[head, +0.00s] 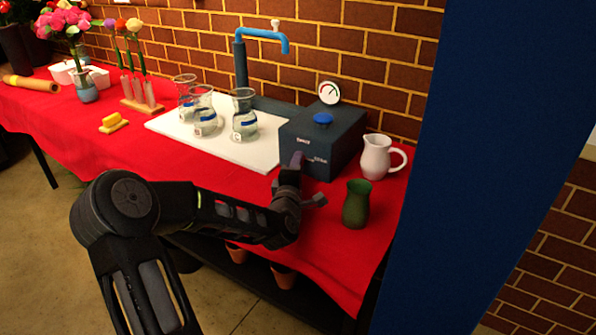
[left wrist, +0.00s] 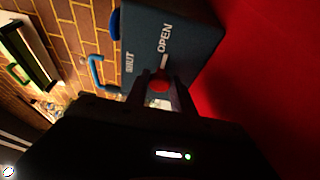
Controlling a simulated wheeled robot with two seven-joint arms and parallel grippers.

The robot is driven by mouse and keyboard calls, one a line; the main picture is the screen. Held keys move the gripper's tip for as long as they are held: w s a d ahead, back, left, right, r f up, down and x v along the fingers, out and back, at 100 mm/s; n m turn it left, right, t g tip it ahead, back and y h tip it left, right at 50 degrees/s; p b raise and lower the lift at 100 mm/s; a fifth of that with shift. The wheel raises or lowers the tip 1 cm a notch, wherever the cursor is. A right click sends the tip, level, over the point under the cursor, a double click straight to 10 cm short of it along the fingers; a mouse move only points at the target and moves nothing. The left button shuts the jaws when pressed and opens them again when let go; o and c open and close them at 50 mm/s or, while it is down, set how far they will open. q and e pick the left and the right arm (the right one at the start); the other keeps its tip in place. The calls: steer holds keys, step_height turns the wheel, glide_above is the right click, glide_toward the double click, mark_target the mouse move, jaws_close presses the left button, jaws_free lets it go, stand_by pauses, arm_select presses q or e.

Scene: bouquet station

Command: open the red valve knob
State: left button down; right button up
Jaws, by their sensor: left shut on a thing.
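The dark blue-grey valve box (head: 335,137) stands at the right end of the table, with the words SHUT and OPEN on its front. The red valve knob (left wrist: 159,86) shows on that front in the left wrist view, between my two fingers. My left gripper (head: 297,163) is at the box front in the head view and hides most of the knob there. The gripper (left wrist: 161,92) is shut on the knob. A pale mark beside the knob lies near the word OPEN in the wrist view; the knob's exact angle is unclear. My right gripper is not in view.
A white pitcher (head: 376,158) and a green vase (head: 356,205) stand right of the box, near my left gripper. Several glass flasks stand on a white board (head: 262,152) to its left. A blue tap (head: 262,38) and a round gauge (head: 329,92) are behind.

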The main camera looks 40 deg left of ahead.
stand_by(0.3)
arm_select(q)
steer(key=c, duration=1.1)
jaws_free()
steer(key=shift+s, duration=0.1)
steer(key=p+v, duration=0.1)
steer(key=v, duration=0.6)
steer(key=shift+s+d+f, duration=0.1)
steer(key=shift+s+d, duration=0.1)
steer(key=shift+s, duration=0.1)
steer(key=shift+s, duration=0.1)
